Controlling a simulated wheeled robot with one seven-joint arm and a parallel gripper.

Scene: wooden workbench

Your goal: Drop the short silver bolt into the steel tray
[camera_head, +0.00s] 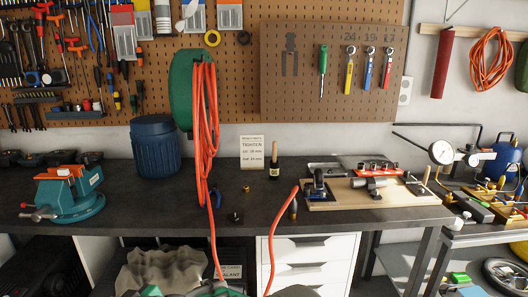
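I cannot make out a short silver bolt or a steel tray for certain. Several small parts lie on the dark bench top (150,215): a small brass-coloured piece (246,188), a dark round piece (235,216) and a small upright brownish cylinder (293,209). They are too small to name surely. A wooden board (400,194) on the right of the bench carries metal clamps and a red-topped fixture (378,169). My gripper is not in view.
An orange-blue vise (68,194) and a blue drum (157,145) stand at the left. An orange hose (207,115) hangs down across the bench's front edge. A black bottle (274,163) stands near the back. A dial gauge (441,152) is at the right. The middle front is mostly clear.

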